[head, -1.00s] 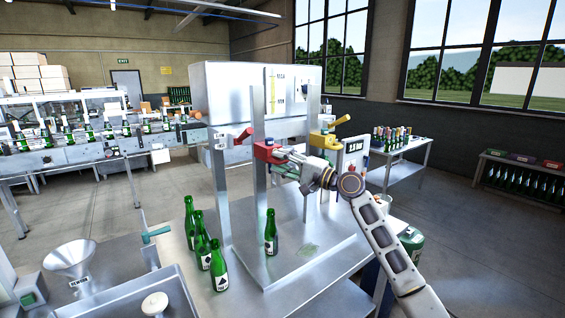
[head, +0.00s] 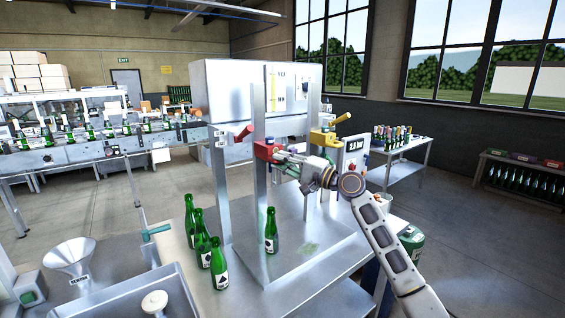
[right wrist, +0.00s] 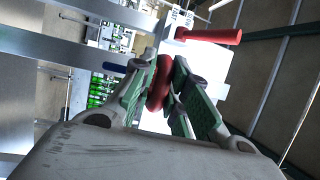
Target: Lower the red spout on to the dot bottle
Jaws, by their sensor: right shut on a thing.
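The red spout (head: 264,151) is at the front post of the metal stand, well above the bottles. My right gripper (head: 284,157) reaches it from the right. In the right wrist view its green-padded fingers are shut on a rounded red part (right wrist: 160,84). A green bottle (head: 271,232) stands upright on the bench below the red spout, apart from it. Its label is too small to read for a dot. Several other green bottles (head: 202,235) stand to its left, and the front one (head: 219,266) seems to bear a triangle. My left gripper is not in view.
A yellow spout (head: 322,136) is to the right and a red lever (head: 243,134) to the left on the stand. A metal funnel (head: 71,257) stands at the front left. The bench top (head: 335,238) is mostly clear right of the bottle.

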